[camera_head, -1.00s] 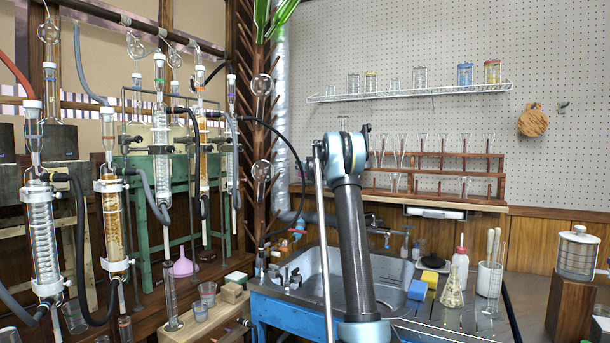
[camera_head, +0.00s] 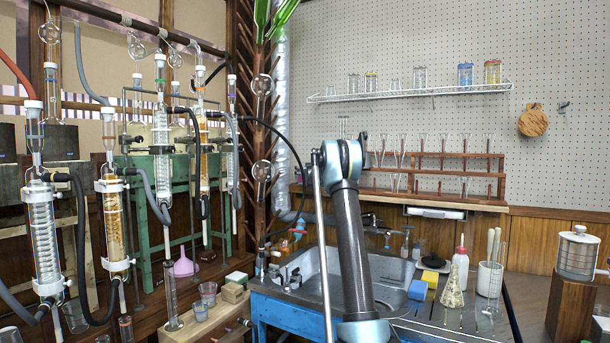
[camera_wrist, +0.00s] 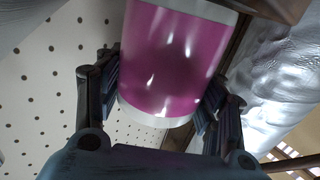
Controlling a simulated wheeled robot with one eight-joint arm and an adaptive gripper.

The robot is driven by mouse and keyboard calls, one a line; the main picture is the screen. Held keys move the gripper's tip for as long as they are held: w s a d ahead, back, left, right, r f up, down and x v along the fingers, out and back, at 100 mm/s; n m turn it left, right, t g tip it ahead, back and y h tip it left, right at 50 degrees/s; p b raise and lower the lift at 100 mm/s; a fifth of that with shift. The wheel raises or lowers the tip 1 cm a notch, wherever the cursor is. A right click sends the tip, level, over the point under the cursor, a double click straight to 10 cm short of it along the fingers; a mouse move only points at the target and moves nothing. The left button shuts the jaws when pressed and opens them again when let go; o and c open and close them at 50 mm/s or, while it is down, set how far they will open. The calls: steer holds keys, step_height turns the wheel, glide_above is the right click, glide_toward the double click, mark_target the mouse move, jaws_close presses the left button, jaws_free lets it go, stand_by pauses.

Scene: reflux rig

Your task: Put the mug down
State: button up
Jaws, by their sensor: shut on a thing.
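The mug (camera_wrist: 172,60) shows in the wrist view as a magenta cylinder with white bands at both ends. My gripper (camera_wrist: 160,92) is shut on it, with a dark finger on each side of its wall. Part of the mug is cut off by the top of the wrist view. What lies directly under the mug cannot be told.
A metal sink (camera_head: 390,272) in a blue-framed bench stands behind my arm. A yellow block (camera_head: 430,279), a conical flask (camera_head: 453,292) and a white bottle (camera_head: 460,270) stand to its right. Glass condensers (camera_head: 42,238) crowd the left. A pegboard wall (camera_wrist: 45,90) fills the wrist view's left.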

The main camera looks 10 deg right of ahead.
steer(key=shift+f, duration=0.15)
steer(key=o, duration=1.3)
steer(key=shift+s, duration=0.1)
steer(key=s, duration=1.1)
steer(key=s+d, duration=0.1)
steer(key=s, duration=0.5)
steer(key=shift+s, duration=0.1)
